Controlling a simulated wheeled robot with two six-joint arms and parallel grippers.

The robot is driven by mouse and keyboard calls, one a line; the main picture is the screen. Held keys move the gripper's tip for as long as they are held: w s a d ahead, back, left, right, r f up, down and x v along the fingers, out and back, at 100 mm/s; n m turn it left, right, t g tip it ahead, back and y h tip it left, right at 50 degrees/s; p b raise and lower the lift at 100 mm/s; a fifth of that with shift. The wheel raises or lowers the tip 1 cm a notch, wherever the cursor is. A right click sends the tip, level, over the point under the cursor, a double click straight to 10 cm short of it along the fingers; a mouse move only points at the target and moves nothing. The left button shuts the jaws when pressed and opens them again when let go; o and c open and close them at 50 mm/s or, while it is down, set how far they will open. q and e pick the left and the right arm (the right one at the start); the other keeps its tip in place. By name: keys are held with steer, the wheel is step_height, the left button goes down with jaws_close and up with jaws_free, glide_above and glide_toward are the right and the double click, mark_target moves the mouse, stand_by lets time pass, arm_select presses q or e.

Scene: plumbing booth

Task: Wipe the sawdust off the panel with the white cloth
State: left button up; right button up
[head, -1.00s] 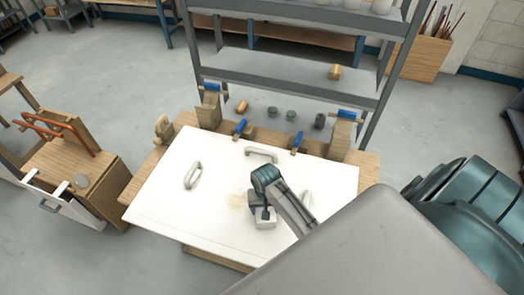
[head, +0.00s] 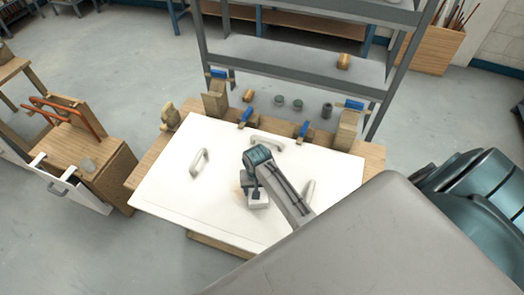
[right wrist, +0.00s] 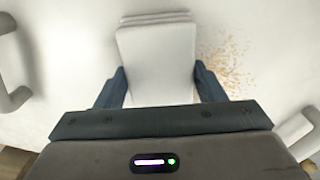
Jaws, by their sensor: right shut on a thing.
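The white panel (head: 190,200) lies flat on a wooden workbench, with pale handles on it. My right gripper (head: 254,190) reaches over its middle. It is shut on the white cloth (head: 258,202), a folded pad held low at the panel; I cannot tell whether it touches. In the right wrist view the cloth (right wrist: 157,60) sits between the two dark fingers (right wrist: 160,88). Tan sawdust (right wrist: 225,62) lies scattered just right of the cloth there. In the head view a faint patch of sawdust (head: 238,188) shows beside the gripper, partly hidden. My left gripper is out of view.
The handles (head: 199,163) (head: 267,144) (head: 309,190) stand up from the panel around the gripper. Blue-topped clamps (head: 246,116) line its back edge. Wooden blocks and a grey shelf rack (head: 300,50) stand behind. A wooden cabinet (head: 85,165) is at the left.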

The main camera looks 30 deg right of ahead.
steer(key=shift+w+a, duration=0.9)
steer(key=shift+w, duration=0.3)
steer(key=shift+w+a, duration=0.95)
steer(key=shift+w, duration=0.25)
steer(key=shift+w+a, duration=0.9)
steer(key=shift+w, duration=0.3)
steer(key=shift+w+a+f+b, duration=0.1)
steer(key=shift+w+a+b, duration=0.3)
steer(key=shift+w+a, duration=1)
steer(key=shift+w+d, duration=0.7)
steer(key=shift+d, duration=0.25)
steer(key=shift+s+d+p, duration=0.4)
steer(key=shift+s, duration=0.15)
steer(key=shift+s+d, duration=1.05)
steer(key=shift+s, duration=0.3)
steer(key=shift+s+d, duration=1)
steer(key=shift+s, duration=0.3)
steer(key=shift+s+d, duration=1)
steer(key=shift+s, duration=0.25)
steer(key=shift+s+d, duration=0.95)
steer(key=shift+s, duration=0.3)
steer(key=shift+s+d, duration=1)
steer(key=shift+s, duration=0.25)
